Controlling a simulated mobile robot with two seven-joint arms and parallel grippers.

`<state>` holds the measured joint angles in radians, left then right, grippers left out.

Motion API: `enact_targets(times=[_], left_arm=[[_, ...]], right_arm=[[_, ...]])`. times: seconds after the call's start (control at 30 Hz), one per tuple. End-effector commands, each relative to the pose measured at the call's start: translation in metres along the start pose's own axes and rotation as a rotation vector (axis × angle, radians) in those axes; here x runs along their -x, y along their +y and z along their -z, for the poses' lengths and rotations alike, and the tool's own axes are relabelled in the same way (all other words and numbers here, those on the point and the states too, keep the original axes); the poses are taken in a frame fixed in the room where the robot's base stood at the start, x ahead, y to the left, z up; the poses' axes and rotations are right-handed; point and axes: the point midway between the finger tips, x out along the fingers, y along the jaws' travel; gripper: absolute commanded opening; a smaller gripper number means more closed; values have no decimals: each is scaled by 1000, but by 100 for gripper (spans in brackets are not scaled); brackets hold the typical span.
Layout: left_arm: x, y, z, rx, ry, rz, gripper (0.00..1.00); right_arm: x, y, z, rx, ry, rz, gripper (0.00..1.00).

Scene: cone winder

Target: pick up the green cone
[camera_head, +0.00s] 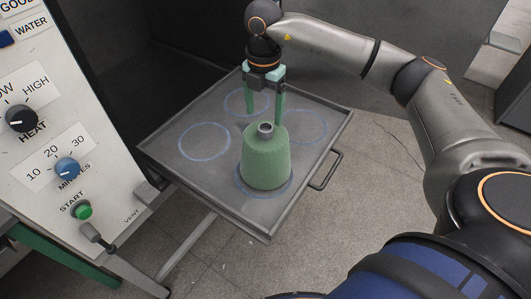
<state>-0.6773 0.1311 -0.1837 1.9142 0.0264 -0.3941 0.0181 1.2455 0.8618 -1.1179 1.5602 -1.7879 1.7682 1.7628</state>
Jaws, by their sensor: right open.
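The green cone (266,160) stands upright on a grey tray (188,183), over the blue circle nearest the tray's front corner. Its narrow grey top points up. My right gripper (266,112) points down at the cone's upper end, with its two green fingers apart. The left finger shows beside and behind the cone's neck, and the right finger's lower end is close to the cone's shoulder. I cannot tell whether either finger touches the cone. My left gripper is not in view.
Other blue circles (204,141) on the tray are empty. A handle (328,172) sticks out from the tray's right side. A control panel (50,120) with knobs and a green start button (83,211) stands at the left. A lever (97,237) juts out below it.

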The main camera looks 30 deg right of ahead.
Motion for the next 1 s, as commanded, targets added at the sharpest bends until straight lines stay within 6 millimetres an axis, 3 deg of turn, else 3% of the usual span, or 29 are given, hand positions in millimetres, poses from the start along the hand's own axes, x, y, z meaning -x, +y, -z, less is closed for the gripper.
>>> enact_targets(times=[0.4, 0.7, 1.0], left_arm=[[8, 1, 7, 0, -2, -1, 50], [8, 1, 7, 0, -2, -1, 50], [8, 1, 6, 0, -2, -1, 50]], right_arm=[[-50, -4, -1, 1, 2, 1, 82], [-54, -3, -1, 1, 1, -1, 81], [-54, -3, -1, 2, 2, -2, 48]])
